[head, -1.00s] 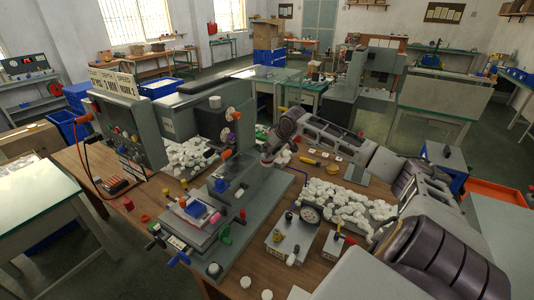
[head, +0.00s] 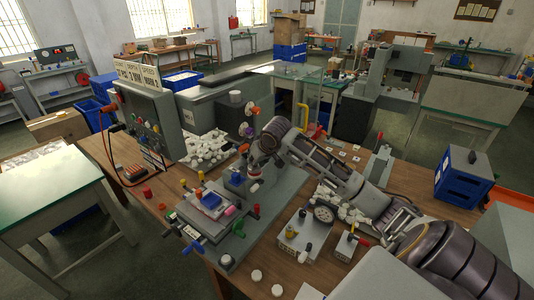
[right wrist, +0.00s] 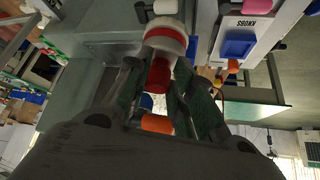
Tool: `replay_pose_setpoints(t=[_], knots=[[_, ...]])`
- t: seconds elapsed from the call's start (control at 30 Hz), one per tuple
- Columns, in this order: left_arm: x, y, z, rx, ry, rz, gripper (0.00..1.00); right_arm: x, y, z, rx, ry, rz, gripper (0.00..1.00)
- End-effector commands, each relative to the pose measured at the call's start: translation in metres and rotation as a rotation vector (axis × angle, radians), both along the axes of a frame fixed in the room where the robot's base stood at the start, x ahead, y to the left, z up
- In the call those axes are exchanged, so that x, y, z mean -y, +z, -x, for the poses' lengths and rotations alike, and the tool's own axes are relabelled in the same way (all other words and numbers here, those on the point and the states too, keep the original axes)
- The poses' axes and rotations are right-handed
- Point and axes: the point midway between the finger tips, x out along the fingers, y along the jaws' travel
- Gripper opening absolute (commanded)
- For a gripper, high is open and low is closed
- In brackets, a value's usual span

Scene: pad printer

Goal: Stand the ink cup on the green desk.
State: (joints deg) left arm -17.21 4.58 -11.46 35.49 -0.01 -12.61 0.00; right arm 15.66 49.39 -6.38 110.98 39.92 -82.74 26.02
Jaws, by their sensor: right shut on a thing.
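The ink cup (head: 255,171), red and white, is held by my right gripper (head: 259,158) beside the front of the grey pad printer. In the right wrist view, the red-and-white cup (right wrist: 162,62) sits between the two fingers of my right gripper (right wrist: 157,72), which is shut on it. The arm partly hides the cup in the head view. A green-topped desk (head: 40,186) stands at the left, apart from the wooden bench. Another green-topped desk (head: 290,70) stands behind the printer. My left gripper is not in view.
The pad printer (head: 272,205) has coloured knobs and a blue block (head: 210,200). A control box (head: 150,120) with cables stands on the wooden bench (head: 135,190). White pieces (head: 208,146) lie heaped nearby.

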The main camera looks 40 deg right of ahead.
Motion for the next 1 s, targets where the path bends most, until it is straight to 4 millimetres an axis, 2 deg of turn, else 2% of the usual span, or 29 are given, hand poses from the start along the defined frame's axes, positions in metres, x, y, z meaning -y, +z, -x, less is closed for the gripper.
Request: replay_pose_setpoints(t=[0.03, 0.5, 0.73, 1.0], knots=[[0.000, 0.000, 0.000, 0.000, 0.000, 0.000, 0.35, -0.012, -0.002, 0.002, 0.000, 0.011, -0.003, 0.00], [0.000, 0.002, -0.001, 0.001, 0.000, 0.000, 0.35, -0.107, -0.031, 0.033, 0.002, 0.083, -0.005, 0.00], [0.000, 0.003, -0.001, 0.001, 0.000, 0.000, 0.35, -0.158, -0.061, 0.060, -0.001, 0.116, -0.005, 0.00], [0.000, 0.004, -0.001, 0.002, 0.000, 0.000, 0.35, -0.195, -0.101, 0.089, -0.003, 0.118, -0.002, 0.00]])
